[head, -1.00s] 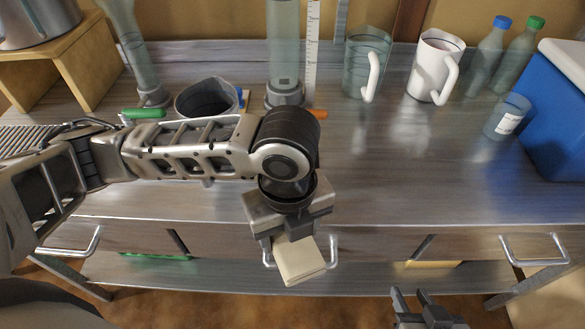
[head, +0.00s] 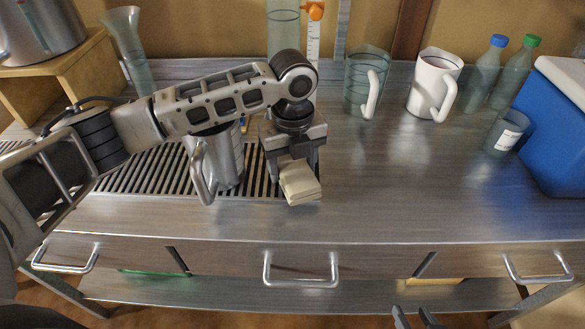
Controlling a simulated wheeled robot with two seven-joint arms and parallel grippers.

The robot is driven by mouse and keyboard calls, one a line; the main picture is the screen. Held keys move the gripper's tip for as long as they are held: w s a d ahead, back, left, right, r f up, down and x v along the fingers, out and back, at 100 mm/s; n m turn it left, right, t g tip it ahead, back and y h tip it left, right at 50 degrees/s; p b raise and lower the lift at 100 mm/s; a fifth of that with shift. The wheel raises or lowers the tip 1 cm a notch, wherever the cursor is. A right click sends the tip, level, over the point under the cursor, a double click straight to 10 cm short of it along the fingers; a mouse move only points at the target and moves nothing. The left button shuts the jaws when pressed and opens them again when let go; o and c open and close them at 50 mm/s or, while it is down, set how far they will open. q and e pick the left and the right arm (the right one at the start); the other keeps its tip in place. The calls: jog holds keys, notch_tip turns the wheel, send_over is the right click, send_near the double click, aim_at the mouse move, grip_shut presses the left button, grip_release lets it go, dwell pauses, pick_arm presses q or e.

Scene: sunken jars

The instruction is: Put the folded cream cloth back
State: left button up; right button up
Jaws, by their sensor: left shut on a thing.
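The folded cream cloth (head: 300,184) is held in my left gripper (head: 294,160), which is shut on it. The cloth hangs just below the fingers, over the worktop (head: 400,190) at the right end of the slatted drain grille (head: 140,180). I cannot tell whether it touches the surface. My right gripper (head: 415,318) shows only as fingertips at the bottom edge, in front of the bench; its opening is unclear.
A metal jug (head: 222,160) stands on the grille just left of my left gripper. A clear jug (head: 367,82), a white jug (head: 433,85), two capped bottles (head: 487,72) and a blue box (head: 560,130) stand behind and right. The front middle worktop is clear.

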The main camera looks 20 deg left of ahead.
aim_at(293, 165)
pick_arm(q)
jog(key=shift+f, duration=0.75)
jog(key=shift+f, duration=0.15)
jog(key=o, duration=0.9)
notch_tip(293, 165, up, 12)
jog(key=shift+r, duration=0.15)
